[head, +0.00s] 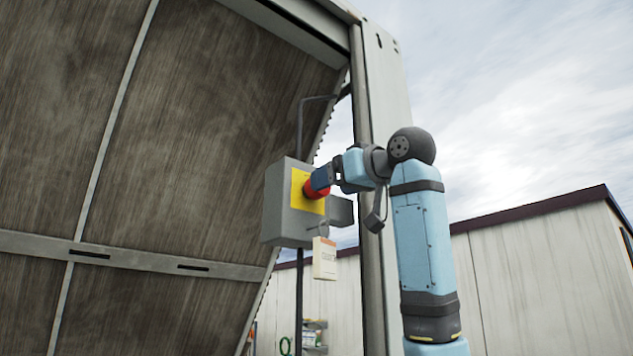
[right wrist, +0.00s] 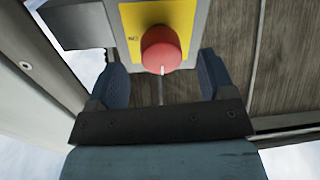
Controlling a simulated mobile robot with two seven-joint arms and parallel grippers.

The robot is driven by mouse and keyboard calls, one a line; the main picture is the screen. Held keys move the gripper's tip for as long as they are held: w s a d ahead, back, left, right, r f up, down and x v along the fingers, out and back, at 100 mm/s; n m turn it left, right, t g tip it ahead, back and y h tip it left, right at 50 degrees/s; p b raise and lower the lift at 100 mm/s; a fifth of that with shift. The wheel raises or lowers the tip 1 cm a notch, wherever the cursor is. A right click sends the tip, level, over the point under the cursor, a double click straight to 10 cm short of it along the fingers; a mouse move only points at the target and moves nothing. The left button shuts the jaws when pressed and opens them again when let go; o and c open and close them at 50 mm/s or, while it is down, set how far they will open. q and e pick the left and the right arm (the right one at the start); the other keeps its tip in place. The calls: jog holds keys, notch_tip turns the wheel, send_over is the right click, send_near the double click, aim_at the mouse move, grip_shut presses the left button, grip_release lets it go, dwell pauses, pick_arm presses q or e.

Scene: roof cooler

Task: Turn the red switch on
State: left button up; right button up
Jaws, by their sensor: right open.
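The red switch (head: 316,190) is a round red knob on a yellow plate (head: 299,189) on the front of a grey box (head: 277,207). In the right wrist view the red switch (right wrist: 161,50) shows a short white mark at its edge. My right gripper (head: 325,180) is at the switch in the head view and partly covers it. In the right wrist view my right gripper (right wrist: 162,80) is open, with one blue finger on each side of the knob and visible gaps between. Contact cannot be told. My left gripper is not in view.
A grey flap (head: 340,211) sticks out from the box's right side, and a paper tag (head: 324,258) hangs below. A pale upright post (head: 375,100) stands close behind my right arm. A large brown panel (head: 200,110) slopes at the left. Open sky lies at the right.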

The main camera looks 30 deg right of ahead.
aim_at(319, 198)
jog(key=w, duration=0.1)
jog(key=w+p, duration=0.1)
jog(key=w, duration=0.2)
jog(key=shift+a+r, duration=0.2)
jog(key=shift+a, duration=0.1)
jog(key=shift+w+f, duration=0.15)
jog(key=shift+w, duration=0.3)
jog(key=shift+s, duration=0.15)
jog(key=c, duration=0.9)
